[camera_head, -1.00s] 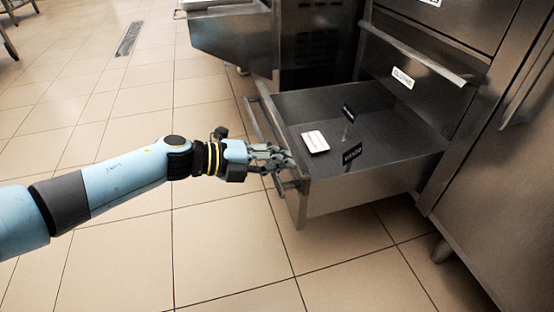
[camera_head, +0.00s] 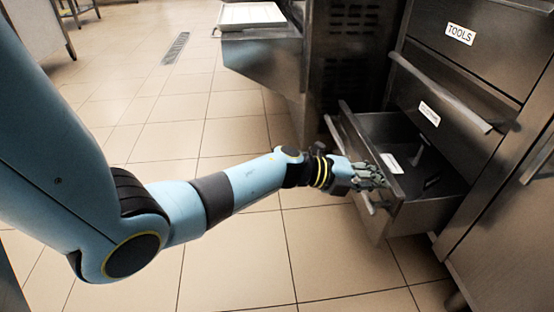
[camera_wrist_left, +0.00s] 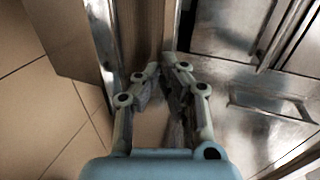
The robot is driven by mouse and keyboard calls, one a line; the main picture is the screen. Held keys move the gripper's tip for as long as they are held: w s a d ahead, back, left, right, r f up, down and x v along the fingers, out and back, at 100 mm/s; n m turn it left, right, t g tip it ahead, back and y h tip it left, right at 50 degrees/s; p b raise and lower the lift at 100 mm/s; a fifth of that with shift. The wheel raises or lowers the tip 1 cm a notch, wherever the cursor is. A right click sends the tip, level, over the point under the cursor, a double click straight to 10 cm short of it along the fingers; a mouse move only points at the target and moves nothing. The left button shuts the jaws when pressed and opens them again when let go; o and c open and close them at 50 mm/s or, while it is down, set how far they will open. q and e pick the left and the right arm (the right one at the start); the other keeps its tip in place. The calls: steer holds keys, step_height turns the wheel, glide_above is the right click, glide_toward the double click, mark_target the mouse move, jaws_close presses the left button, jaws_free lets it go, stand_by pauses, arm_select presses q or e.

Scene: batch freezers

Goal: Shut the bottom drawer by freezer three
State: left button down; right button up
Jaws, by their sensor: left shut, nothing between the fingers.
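The bottom drawer (camera_head: 432,215) is a grey metal drawer under the cabinet, and it stands partly open. A white card and dark items lie inside it. My left gripper (camera_head: 380,178) is at the drawer's front, by its handle bar (camera_head: 345,145). In the left wrist view the left gripper (camera_wrist_left: 160,75) has its fingertips close together at the drawer front's upper edge, with nothing seen between them. Whether the fingers press on the metal is hard to tell. My right gripper is not in view.
Above the open drawer are a closed drawer (camera_head: 440,100) and one labelled TOOLS (camera_head: 462,36). A steel machine with a white-topped tray (camera_head: 250,15) stands behind to the left. Tiled floor (camera_head: 235,260) is clear in front of the drawer.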

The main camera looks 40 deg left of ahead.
arm_select(q)
steer(key=w+d+b, duration=0.2)
steer(key=w+d, duration=0.7)
steer(key=w, duration=0.1)
steer(key=shift+w, duration=0.2)
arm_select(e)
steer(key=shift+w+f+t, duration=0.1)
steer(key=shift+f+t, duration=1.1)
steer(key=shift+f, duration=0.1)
arm_select(q)
steer(key=shift+a, duration=0.1)
